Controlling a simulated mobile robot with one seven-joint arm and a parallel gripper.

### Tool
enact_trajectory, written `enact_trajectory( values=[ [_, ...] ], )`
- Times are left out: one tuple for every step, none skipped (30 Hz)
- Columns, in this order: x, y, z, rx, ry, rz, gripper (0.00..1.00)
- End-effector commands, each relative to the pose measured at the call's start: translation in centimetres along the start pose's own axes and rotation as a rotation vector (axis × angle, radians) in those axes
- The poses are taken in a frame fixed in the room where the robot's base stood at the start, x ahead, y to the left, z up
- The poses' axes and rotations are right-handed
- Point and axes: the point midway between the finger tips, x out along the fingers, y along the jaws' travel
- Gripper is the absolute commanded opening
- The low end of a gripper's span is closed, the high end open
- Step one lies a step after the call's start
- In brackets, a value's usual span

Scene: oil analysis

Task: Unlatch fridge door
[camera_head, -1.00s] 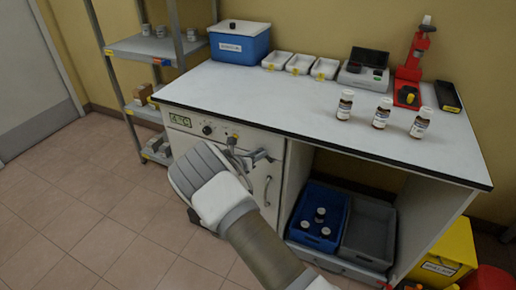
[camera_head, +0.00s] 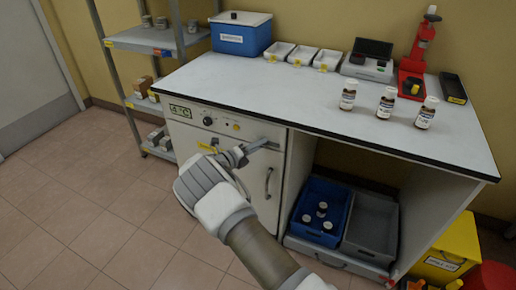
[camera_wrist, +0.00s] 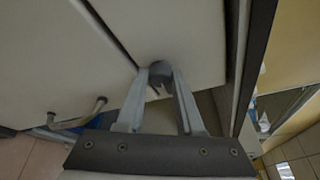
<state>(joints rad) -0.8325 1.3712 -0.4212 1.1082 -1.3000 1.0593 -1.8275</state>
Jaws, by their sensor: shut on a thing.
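The fridge is the white cabinet front (camera_head: 228,172) under the left part of the counter. It has a 4 °C display (camera_head: 180,111) at its upper left and a curved door handle (camera_head: 268,183) at its right, which also shows in the wrist view (camera_wrist: 78,118). My gripper (camera_head: 245,151) is at the upper part of the door. In the wrist view its two fingers (camera_wrist: 161,84) are shut on a small grey rounded part, the latch (camera_wrist: 160,69), beside a dark door seam. The head view shows a grey bar (camera_head: 263,144) by the fingertips. My arm hides the lower door.
Three bottles (camera_head: 386,102) stand on the countertop (camera_head: 290,95), with white trays (camera_head: 303,58) and a blue box (camera_head: 241,37) behind. Blue (camera_head: 308,232) and grey (camera_head: 368,245) crates fill the open bay at right. A metal shelf (camera_head: 145,37) stands at left. Floor in front is clear.

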Motion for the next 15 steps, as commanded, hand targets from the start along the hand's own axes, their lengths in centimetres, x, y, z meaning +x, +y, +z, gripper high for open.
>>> enact_trajectory(
  values=[
    [-0.01, 0.19, -0.05, -0.014, -0.002, -0.005, 0.0],
    [-0.01, 0.18, -0.05, -0.022, -0.002, -0.008, 0.0],
    [-0.01, 0.16, -0.04, -0.032, -0.002, -0.012, 0.0],
    [-0.01, 0.15, -0.04, -0.038, -0.002, -0.014, 0.0],
    [0.0, 0.14, -0.04, -0.043, -0.003, -0.016, 0.0],
    [0.0, 0.12, -0.04, -0.048, -0.003, -0.019, 0.0],
    [0.0, 0.12, -0.04, -0.051, -0.003, -0.02, 0.0],
    [0.0, 0.11, -0.03, -0.054, -0.003, -0.021, 0.0],
    [0.0, 0.1, -0.03, -0.056, -0.003, -0.022, 0.0],
    [0.0, 0.09, -0.02, -0.058, -0.003, -0.022, 0.0],
    [0.0, 0.08, -0.02, -0.059, -0.003, -0.023, 0.0],
    [0.0, 0.07, -0.02, -0.06, -0.003, -0.023, 0.0],
    [0.0, 0.07, -0.01, -0.06, -0.003, -0.023, 0.0],
    [0.0, 0.07, -0.01, -0.06, -0.004, -0.023, 0.0],
    [0.0, 0.06, -0.01, -0.06, -0.004, -0.023, 0.0]
  ],
)
